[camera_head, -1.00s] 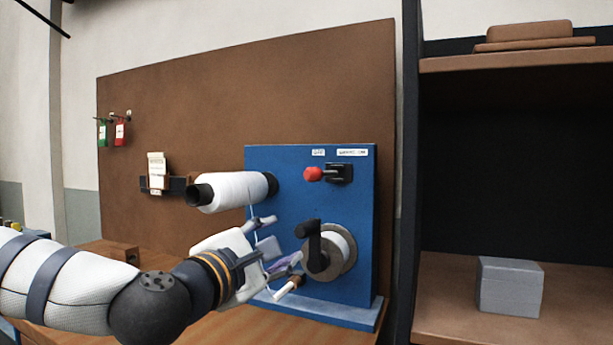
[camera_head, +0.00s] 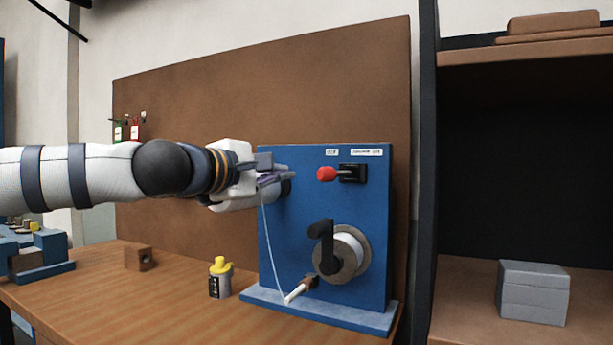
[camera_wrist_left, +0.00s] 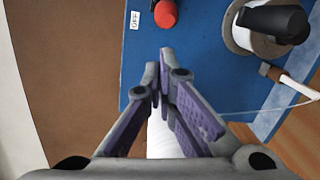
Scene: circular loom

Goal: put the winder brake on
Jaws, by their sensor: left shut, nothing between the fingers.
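The blue winder panel (camera_head: 277,235) stands upright on the bench. Its brake lever has a red knob (camera_head: 326,174) on a black mount (camera_head: 353,173). The knob points left, below the small label (camera_head: 332,152), which reads OFF in the wrist view (camera_wrist_left: 135,20). A second label (camera_head: 367,153) sits to its right, too small to read surely. My left gripper (camera_head: 285,172) is shut and empty, left of the knob at about its height and apart from it. The knob also shows in the wrist view (camera_wrist_left: 165,13), beyond the fingertips (camera_wrist_left: 165,70). My right gripper is not in view.
Below the lever are a white spool (camera_head: 350,255) and black crank (camera_head: 321,235). A white thread (camera_head: 268,235) hangs down to a pale-tipped guide (camera_head: 296,292). My gripper mostly hides the yarn cone. A yellow-capped bottle (camera_head: 220,280) and wooden block (camera_head: 140,257) stand on the bench.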

